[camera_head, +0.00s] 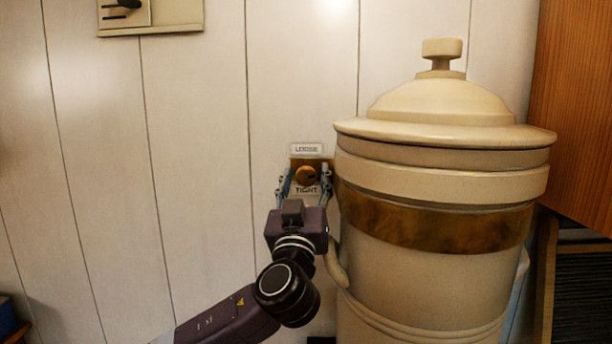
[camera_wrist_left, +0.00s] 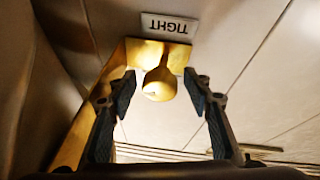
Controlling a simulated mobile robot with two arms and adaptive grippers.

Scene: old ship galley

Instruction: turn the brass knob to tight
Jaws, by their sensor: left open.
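The brass knob (camera_head: 306,175) sits on a brass plate (camera_head: 298,162) on the white panelled wall. A label reading "LOOSE" (camera_head: 306,149) is above it and one reading "TIGHT" (camera_head: 307,190) is below it. My left gripper (camera_head: 305,172) is open, with one finger on each side of the knob. In the left wrist view the knob (camera_wrist_left: 160,84) lies between the open fingertips (camera_wrist_left: 160,76), with a visible gap on both sides. The "TIGHT" label (camera_wrist_left: 167,25) appears upside down there. My right gripper is not in view.
A large cream urn (camera_head: 430,270) with a lid and a brass band stands close to the right of the knob and my left gripper. A wooden cabinet (camera_head: 578,110) is at the far right. A switch plate (camera_head: 165,14) is at the upper left. The wall left of the knob is clear.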

